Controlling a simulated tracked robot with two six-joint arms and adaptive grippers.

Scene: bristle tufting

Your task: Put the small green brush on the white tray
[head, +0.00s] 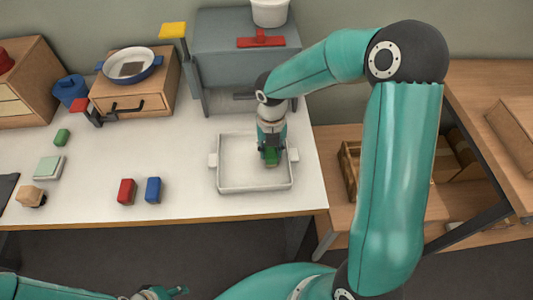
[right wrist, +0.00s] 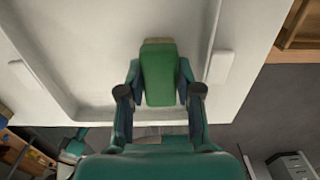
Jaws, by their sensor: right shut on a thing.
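The white tray (head: 219,178) lies near the right end of the white table; its floor and rim also show in the right wrist view (right wrist: 40,75). My right gripper (head: 270,152) points down over the right half of the tray. It is shut on a small green brush (right wrist: 158,75), with a finger on each side and a tan end showing beyond the green block. The brush also shows in the head view (head: 271,159), inside the tray's outline. I cannot tell whether it touches the tray floor. My left gripper (head: 172,292) is at the bottom edge, its jaws unclear.
A red block (head: 126,191) and a blue block (head: 153,189) stand left of the tray. Another green block (head: 62,137), a pale green box (head: 48,167) and a tan block (head: 30,196) are farther left. A grey stand (head: 225,40) rises behind the tray.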

